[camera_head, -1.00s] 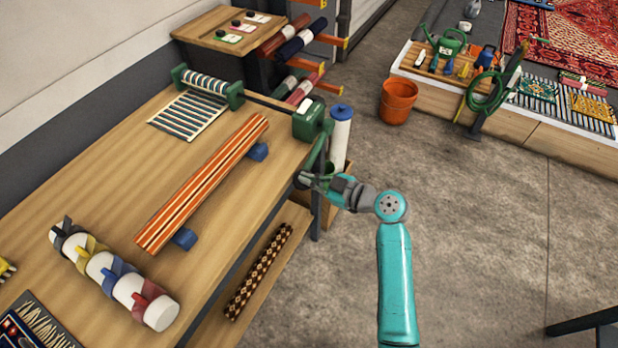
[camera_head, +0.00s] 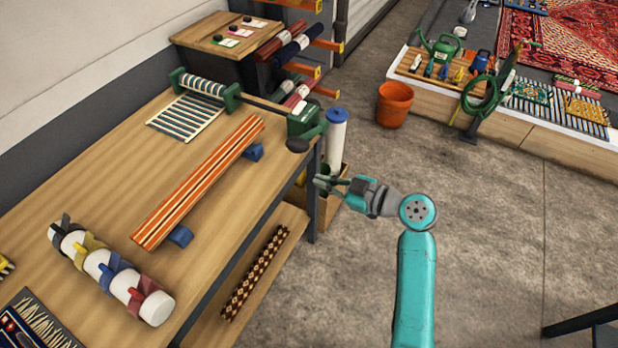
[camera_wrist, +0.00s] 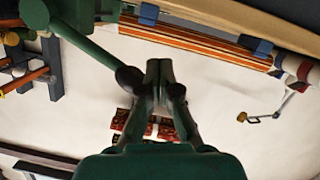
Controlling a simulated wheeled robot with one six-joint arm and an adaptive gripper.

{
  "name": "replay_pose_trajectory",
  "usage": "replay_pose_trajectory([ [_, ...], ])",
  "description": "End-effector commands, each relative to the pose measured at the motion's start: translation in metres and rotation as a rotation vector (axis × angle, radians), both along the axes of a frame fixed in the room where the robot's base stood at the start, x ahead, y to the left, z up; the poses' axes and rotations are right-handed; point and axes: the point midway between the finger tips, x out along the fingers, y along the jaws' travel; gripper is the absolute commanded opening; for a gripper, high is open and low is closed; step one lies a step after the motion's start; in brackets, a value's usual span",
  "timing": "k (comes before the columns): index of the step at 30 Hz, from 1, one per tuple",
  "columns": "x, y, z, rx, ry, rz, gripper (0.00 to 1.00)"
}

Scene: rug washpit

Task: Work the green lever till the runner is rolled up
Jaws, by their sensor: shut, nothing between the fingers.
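The blue-and-white striped runner (camera_head: 183,120) lies partly flat on the bench, its far end wound on a roller between green stands (camera_head: 203,85). A bar leads from there to a green crank box (camera_head: 302,120) at the bench's right edge. The green lever (camera_head: 313,136) on it ends in a dark knob (camera_head: 298,146). My gripper (camera_head: 318,183) is shut and empty, below and right of the knob, apart from it in the head view. In the wrist view the lever (camera_wrist: 88,48) slants in from upper left, its knob (camera_wrist: 130,78) just left of my fingertips (camera_wrist: 160,68).
An orange striped roll (camera_head: 200,180) rests on blue blocks on the bench. A white tube with coloured straps (camera_head: 112,272) lies nearer. A blue-capped white roll (camera_head: 336,140) stands in a box behind my gripper. An orange bucket (camera_head: 394,104) stands on open floor at right.

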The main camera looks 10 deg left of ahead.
Motion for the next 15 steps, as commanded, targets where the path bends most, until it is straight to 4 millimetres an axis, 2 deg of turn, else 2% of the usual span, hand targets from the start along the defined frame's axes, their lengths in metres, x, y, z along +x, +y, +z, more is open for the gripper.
replay_pose_trajectory([
  [6,-0.010,-0.022,0.006,0.001,-0.002,-0.001,0.00],
  [15,-0.012,-0.025,0.008,0.001,-0.002,0.001,0.00],
])
